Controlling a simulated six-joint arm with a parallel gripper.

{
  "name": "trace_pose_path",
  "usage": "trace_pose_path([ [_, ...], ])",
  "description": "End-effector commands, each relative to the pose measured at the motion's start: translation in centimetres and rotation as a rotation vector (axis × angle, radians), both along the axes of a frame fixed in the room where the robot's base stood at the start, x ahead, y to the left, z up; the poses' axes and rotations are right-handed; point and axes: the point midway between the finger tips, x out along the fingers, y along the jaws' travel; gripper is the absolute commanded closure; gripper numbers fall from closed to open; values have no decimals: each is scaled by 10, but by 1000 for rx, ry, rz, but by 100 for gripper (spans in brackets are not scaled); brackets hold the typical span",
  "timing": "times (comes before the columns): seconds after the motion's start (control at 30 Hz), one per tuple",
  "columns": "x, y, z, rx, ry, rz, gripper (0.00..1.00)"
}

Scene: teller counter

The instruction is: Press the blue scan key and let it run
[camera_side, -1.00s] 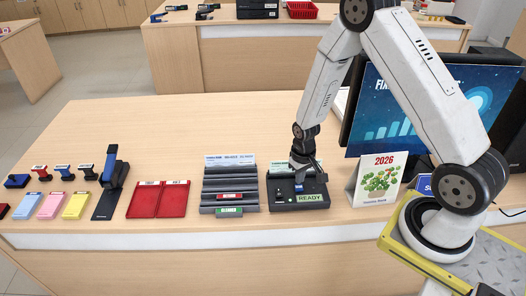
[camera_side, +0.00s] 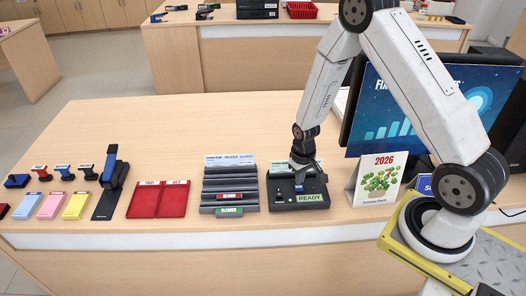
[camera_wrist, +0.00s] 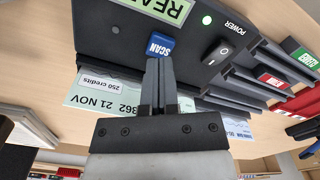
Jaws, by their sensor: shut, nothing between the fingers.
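The blue scan key (camera_wrist: 159,45), marked SCAN, sits on the dark scanner unit (camera_wrist: 100,35). In the side view the scanner (camera_side: 322,203) stands on the counter, with a small bit of the blue key (camera_side: 299,189) showing. Its green display (camera_wrist: 165,8) reads READY in the side view (camera_side: 310,198). My gripper (camera_wrist: 158,62) is shut and empty, pointing down with its tips right at the key's edge. I cannot tell whether the tips touch it. The power switch (camera_wrist: 217,52) and a lit green light (camera_wrist: 206,20) are beside the key.
A slip (camera_wrist: 100,95) reading 250 credits lies at the scanner. A calendar (camera_side: 378,180) and monitor (camera_side: 400,110) stand to the right.

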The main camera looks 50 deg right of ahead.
Motion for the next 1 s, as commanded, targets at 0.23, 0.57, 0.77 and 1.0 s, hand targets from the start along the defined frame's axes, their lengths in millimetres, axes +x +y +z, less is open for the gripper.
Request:
trace_pose_path([
  [0.23, 0, 0, -4, 0, -1, 0, 100],
  [0.57, 0, 0, -8, 0, 0, 0, 100],
  [0.77, 0, 0, -11, 0, 0, 0, 100],
  [1.0, 0, 0, -14, 0, 0, 0, 100],
])
